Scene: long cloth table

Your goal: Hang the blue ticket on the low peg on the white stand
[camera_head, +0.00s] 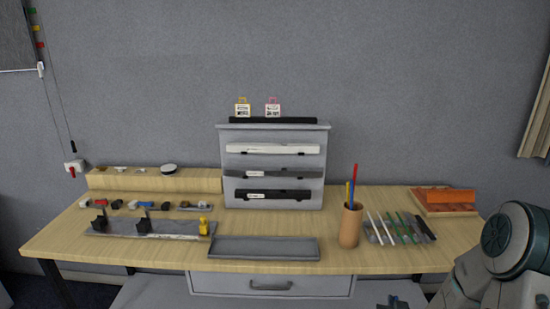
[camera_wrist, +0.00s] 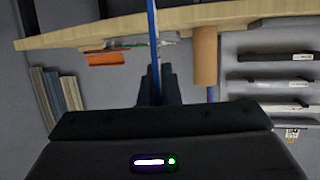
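In the wrist view, which looks upside down, a thin blue and white strip (camera_wrist: 153,35) stands between my gripper's fingers (camera_wrist: 156,75). It appears to be the blue ticket seen edge-on; its face and any hole are hidden. The dark fingers are closed on it, away from the table. In the head view my arm is at the lower right, and the ticket cannot be made out. A pale stand (camera_head: 227,180) with several shelves or bars stands at the back middle of the table. I cannot make out a low peg on it.
A grey tray (camera_head: 264,254) lies in front. Small tools fill the left.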

